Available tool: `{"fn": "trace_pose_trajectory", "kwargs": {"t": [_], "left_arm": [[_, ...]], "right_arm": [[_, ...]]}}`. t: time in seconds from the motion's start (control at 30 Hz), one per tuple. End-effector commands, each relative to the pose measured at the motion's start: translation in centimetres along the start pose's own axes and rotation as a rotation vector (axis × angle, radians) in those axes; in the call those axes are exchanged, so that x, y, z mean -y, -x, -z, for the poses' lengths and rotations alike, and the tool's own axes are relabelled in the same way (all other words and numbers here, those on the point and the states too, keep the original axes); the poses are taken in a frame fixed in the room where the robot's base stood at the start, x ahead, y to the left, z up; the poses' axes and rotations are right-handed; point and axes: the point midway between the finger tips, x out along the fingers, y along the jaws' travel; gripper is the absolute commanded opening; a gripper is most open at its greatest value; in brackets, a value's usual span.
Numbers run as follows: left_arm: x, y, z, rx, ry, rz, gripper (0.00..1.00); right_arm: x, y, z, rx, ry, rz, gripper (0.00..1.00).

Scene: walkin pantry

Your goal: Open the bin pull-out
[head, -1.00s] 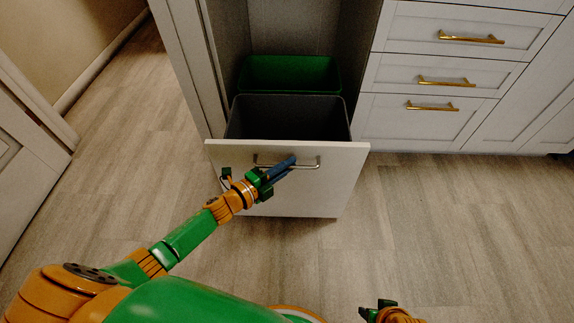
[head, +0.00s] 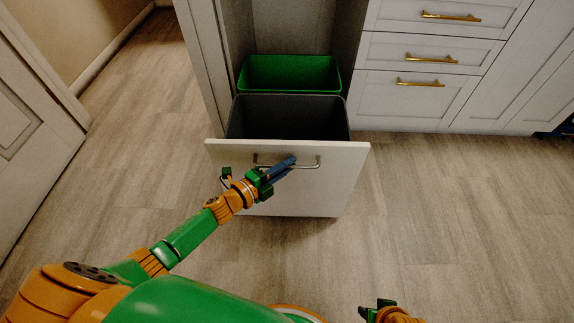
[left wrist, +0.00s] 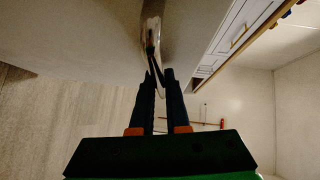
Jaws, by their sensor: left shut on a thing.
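The bin pull-out stands out from its cabinet, with a white front panel (head: 300,198) and a metal bar handle (head: 312,163). A grey bin (head: 342,118) sits behind the panel and a green bin (head: 290,72) farther back; both look empty. My left gripper (head: 291,161) is shut on the handle at about its middle. In the left wrist view its dark fingers (left wrist: 157,80) reach the handle (left wrist: 152,28) along the panel. My right gripper (head: 374,308) is at the bottom edge, low and away from the pull-out; its fingers are too small to read.
White drawers with gold handles (head: 425,58) stand right of the pull-out. A white panelled door (head: 30,130) is at the left. The wood floor (head: 450,220) is clear in front and to the right.

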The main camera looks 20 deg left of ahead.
Motion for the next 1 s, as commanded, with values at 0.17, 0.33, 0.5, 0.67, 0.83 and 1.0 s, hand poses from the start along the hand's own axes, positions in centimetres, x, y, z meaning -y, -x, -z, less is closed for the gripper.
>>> {"fn": "trace_pose_trajectory", "kwargs": {"t": [0.17,0.33,0.5,0.67,0.83,1.0], "left_arm": [[0.00,0.01,-0.04,0.001,0.000,0.000,0.00],[0.00,0.01,-0.04,0.001,0.000,0.000,0.00],[0.00,0.01,-0.04,0.001,0.000,0.000,0.00],[0.01,0.01,-0.04,0.001,0.000,0.000,0.43],[0.02,0.00,-0.03,0.001,0.000,0.000,0.43],[0.13,0.95,-0.02,0.001,0.001,-0.002,0.43]], "right_arm": [[0.01,-0.03,-0.03,0.001,0.000,0.000,0.50],[0.01,-0.04,-0.02,0.001,0.000,0.000,0.50],[0.02,-0.03,0.00,0.000,0.000,0.000,0.50],[0.02,-0.02,0.02,0.000,0.000,0.000,0.50],[0.02,0.01,0.07,-0.002,0.000,0.000,0.50],[-0.04,-0.26,-0.27,0.005,0.001,-0.001,0.50]]}}
